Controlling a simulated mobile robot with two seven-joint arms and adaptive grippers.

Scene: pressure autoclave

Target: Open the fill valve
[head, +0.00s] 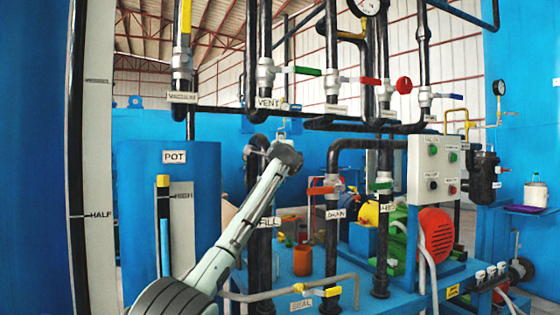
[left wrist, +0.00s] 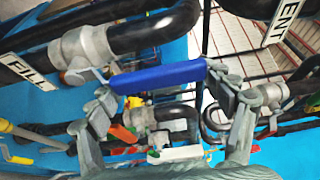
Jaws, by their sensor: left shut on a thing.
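The fill valve's grey body (left wrist: 85,50) sits on a dark pipe beside the FILL label (left wrist: 30,70) in the left wrist view. Its blue lever handle (left wrist: 160,78) runs roughly alongside the pipe in that view. My left gripper (left wrist: 165,88) is shut on the blue handle, with fingers at both its ends. The handle is hidden behind the gripper there. My right gripper is in neither view.
The vent valve (head: 265,75), with a green handle (head: 301,70), is above the gripper. A red-handled valve (head: 326,188) is on the pipes to its right. A control box (head: 434,168) and a red motor (head: 436,235) stand further right. A blue pot (head: 140,215) is left.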

